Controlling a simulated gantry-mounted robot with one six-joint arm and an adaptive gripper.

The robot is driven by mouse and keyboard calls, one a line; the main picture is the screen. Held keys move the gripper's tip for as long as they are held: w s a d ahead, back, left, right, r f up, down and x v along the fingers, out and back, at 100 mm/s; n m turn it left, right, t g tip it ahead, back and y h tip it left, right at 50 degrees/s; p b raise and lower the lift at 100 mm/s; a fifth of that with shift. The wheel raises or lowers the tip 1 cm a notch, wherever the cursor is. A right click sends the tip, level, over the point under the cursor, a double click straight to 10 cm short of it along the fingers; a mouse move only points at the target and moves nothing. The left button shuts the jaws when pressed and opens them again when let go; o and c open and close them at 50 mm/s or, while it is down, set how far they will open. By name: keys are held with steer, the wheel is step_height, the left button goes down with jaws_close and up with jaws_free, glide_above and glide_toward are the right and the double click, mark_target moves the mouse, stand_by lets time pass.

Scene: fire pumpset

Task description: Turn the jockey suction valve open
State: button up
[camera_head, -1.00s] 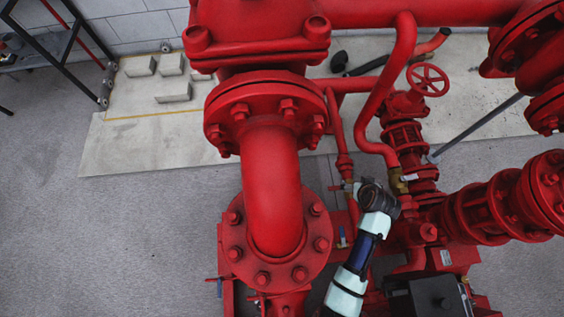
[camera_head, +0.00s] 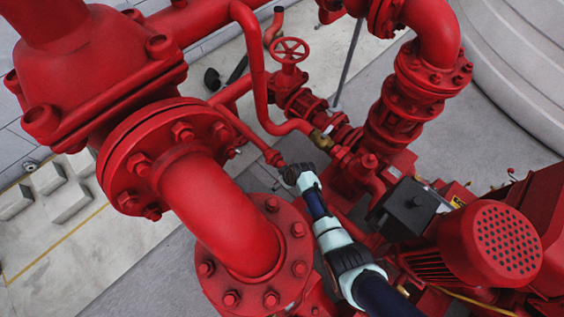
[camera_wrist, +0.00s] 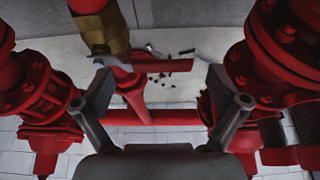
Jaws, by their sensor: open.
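A small brass valve body (camera_wrist: 105,35) on a red pipe shows at the top left of the wrist view. A flat red lever (camera_wrist: 165,66) extends right from it. My gripper (camera_wrist: 160,82) is open, with one finger on each side of the lever's end region and empty space around it. No contact with the lever shows. In the head view my wrist is low among the pipes and its fingers are hidden. A brass fitting (camera_head: 320,139) shows just above and right of it there. I cannot tell from any label which valve is the jockey suction valve.
A red handwheel valve (camera_head: 290,50) stands behind the wrist. A large flanged elbow (camera_head: 215,205) is close on the left. A motor (camera_head: 490,243) and a dark box (camera_head: 408,207) are on the right. In the wrist view flanged pipes crowd both sides.

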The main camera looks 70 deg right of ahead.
steer(key=c, duration=1.7)
